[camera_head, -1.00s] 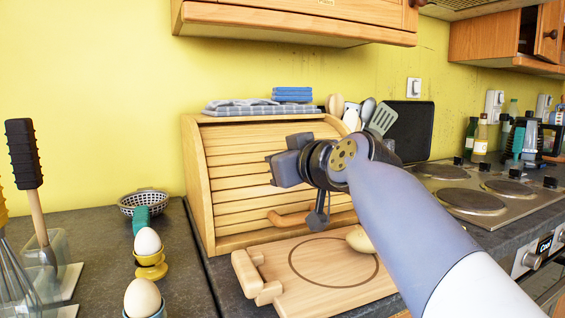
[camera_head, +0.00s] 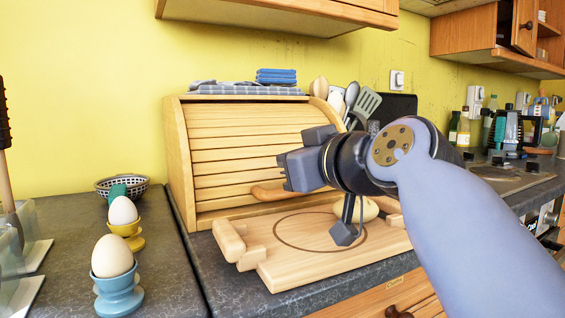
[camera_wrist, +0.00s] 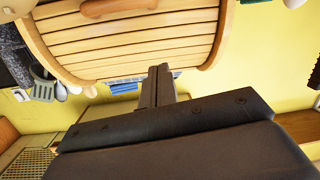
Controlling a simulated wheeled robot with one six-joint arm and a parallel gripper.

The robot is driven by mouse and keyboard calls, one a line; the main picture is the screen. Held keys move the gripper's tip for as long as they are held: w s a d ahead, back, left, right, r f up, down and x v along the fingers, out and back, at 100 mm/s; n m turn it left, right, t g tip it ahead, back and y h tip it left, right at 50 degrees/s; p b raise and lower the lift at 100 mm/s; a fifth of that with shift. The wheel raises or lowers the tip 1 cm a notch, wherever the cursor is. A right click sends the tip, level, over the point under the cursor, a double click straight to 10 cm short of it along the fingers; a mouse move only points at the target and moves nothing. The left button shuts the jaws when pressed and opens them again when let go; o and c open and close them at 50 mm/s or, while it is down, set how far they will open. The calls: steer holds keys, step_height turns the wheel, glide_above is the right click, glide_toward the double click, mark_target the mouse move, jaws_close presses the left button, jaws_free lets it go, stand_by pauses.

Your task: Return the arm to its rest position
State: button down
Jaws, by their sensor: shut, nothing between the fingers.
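My gripper (camera_head: 290,172) is in front of the roll-top bread box, pointing left in the head view, above the cutting board. Its fingers are seen nearly end-on there. In the wrist view my gripper (camera_wrist: 160,72) shows two dark fingers pressed together with nothing between them. The wooden bread box (camera_head: 240,128) has its slatted front down and a wooden handle low on it; its slats also show upside down in the wrist view (camera_wrist: 130,45). My forearm covers the right part of the counter in the head view.
A wooden cutting board (camera_head: 290,268) lies before the box, with a pale roundish item (camera_head: 362,208) partly hidden behind my wrist. Two eggs in cups, blue (camera_head: 120,292) and yellow (camera_head: 128,238), stand left beside a colander (camera_head: 112,184). Cupboards (camera_head: 280,14) hang above.

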stand_by(0.3)
steer(key=w+a+r+p, duration=0.1)
steer(key=w+a+p, duration=0.2)
steer(key=w+p, duration=0.2)
steer(key=shift+w+a+r, duration=0.15)
steer(key=shift+w+a, duration=0.1)
steer(key=shift+w, duration=1.55)
